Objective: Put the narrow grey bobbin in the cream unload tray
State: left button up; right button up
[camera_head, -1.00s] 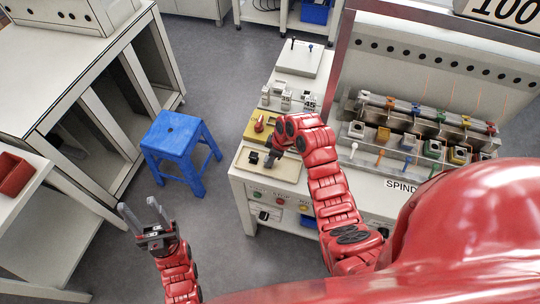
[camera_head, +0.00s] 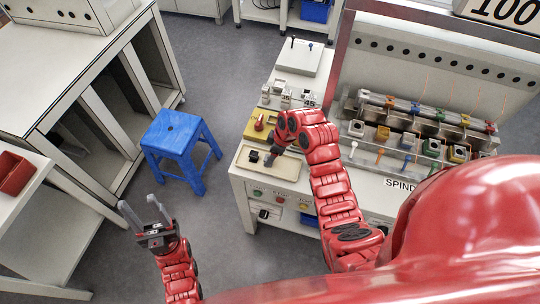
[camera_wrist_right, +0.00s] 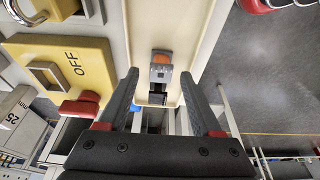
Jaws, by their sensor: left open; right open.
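The cream tray (camera_head: 285,168) lies at the front left of the machine bench; its pale floor and rim also show in the right wrist view (camera_wrist_right: 180,22). A small grey piece with an orange end (camera_wrist_right: 160,72), which looks like the narrow grey bobbin, sits in the tray, with a dark part beside it. In the head view a small dark shape (camera_head: 253,157) shows there. My right gripper (camera_wrist_right: 160,75) is open above the tray, its fingers apart on either side of the grey piece, with no clear contact. My left gripper (camera_head: 142,212) is open and empty over the floor.
A yellow OFF plate (camera_wrist_right: 75,62) with a red part (camera_head: 259,123) lies just behind the tray. Grey blocks (camera_head: 285,98) stand farther back. The spindle rack (camera_head: 420,130) is to the right. A blue stool (camera_head: 172,130) stands left of the bench, with clear floor around it.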

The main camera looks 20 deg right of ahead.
jog(key=p+v, duration=0.1)
jog(key=v, duration=0.4)
jog(key=shift+d+r, duration=0.1)
jog(key=shift+r, duration=0.15)
